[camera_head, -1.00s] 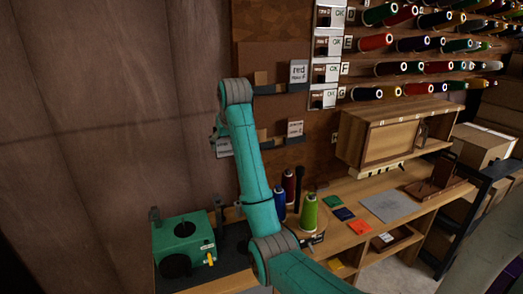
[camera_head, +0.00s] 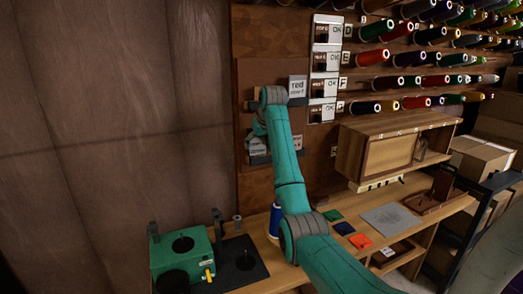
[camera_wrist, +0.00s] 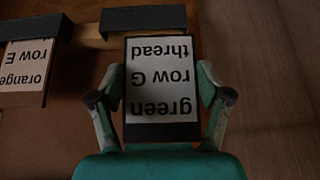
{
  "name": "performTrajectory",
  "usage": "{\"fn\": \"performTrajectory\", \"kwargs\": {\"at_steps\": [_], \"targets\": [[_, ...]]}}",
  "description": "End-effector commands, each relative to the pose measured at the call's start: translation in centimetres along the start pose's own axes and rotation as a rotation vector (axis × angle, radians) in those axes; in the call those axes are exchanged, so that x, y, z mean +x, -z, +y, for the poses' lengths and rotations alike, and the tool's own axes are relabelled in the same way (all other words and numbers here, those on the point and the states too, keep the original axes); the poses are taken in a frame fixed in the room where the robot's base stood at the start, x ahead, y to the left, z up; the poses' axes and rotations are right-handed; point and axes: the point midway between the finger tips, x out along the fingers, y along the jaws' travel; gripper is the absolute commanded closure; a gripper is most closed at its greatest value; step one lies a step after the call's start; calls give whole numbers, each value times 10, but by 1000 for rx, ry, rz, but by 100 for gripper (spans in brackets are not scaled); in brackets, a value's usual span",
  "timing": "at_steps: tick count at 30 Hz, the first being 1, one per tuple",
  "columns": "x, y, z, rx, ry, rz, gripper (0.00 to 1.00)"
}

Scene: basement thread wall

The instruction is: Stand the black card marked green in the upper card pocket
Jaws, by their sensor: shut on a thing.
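The black card marked green (camera_wrist: 163,85), with a white label reading "green row G thread", appears upside down in the wrist view. My gripper (camera_wrist: 163,98) is shut on its two sides. In the head view the held card (camera_head: 257,145) is just above the dark left lip of the lower card pocket (camera_head: 259,160). In the wrist view its edge meets the pocket lip (camera_wrist: 145,19); I cannot tell whether it is inside. The upper card pocket is higher on the board, largely hidden by my arm, with the red card (camera_head: 297,87) at its right.
An orange row E card (camera_wrist: 23,68) stands beside the held card, in the lower pocket. Labelled cards (camera_head: 325,60) and thread cones line the wall at right. A green machine (camera_head: 182,255) and a blue cone (camera_head: 275,221) stand on the bench below.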

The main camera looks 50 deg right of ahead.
Motion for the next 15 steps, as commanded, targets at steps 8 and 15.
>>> {"fn": "performTrajectory", "kwargs": {"at_steps": [8, 15], "targets": [[10, 4, 18, 1, 0, -3, 38], [31, -10, 17, 0, -1, 0, 41]]}}
